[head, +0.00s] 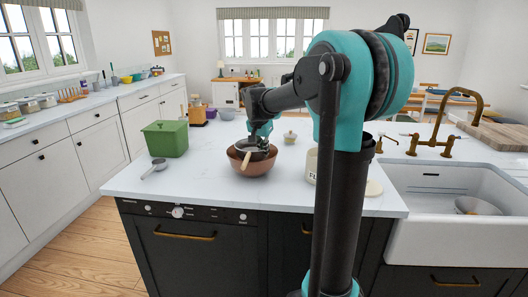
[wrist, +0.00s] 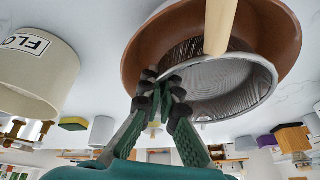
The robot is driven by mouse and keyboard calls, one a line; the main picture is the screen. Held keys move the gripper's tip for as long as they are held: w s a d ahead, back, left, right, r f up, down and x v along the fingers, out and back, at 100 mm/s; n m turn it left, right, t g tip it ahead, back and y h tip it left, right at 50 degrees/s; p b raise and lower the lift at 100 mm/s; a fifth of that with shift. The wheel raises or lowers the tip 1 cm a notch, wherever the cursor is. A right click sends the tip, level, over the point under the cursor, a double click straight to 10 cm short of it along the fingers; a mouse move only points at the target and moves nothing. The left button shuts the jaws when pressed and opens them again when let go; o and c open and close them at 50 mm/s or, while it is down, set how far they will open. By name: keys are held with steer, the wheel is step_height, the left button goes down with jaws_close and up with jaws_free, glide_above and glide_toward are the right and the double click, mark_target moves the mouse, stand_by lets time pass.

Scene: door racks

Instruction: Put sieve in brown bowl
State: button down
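The brown bowl (head: 258,169) stands on the white island counter, near its front edge. The sieve (wrist: 225,88) has a metal mesh, a silver rim and a light wooden handle; it is at the bowl's mouth, with the handle (head: 245,161) pointing toward the front. In the wrist view the sieve overlaps the bowl (wrist: 150,45), and I cannot tell whether it rests on the bowl or hangs just above it. My gripper (wrist: 168,92) has its fingertips close together at the sieve's rim and appears shut on it. In the head view my gripper (head: 262,142) is above the bowl's back side.
A green box (head: 166,139) and a metal scoop (head: 154,168) are left of the bowl. A cream flour canister (head: 311,165) stands to the right, with a small lidded pot (head: 290,137) behind. The sink (head: 450,205) is at far right. Counter between box and bowl is clear.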

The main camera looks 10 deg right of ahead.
steer(key=shift+f, duration=0.15)
steer(key=shift+f, duration=0.35)
steer(key=c, duration=1.7)
jaws_free()
steer(key=shift+r, duration=0.1)
steer(key=shift+r, duration=0.3)
steer(key=v, duration=1.2)
steer(key=shift+r, duration=0.15)
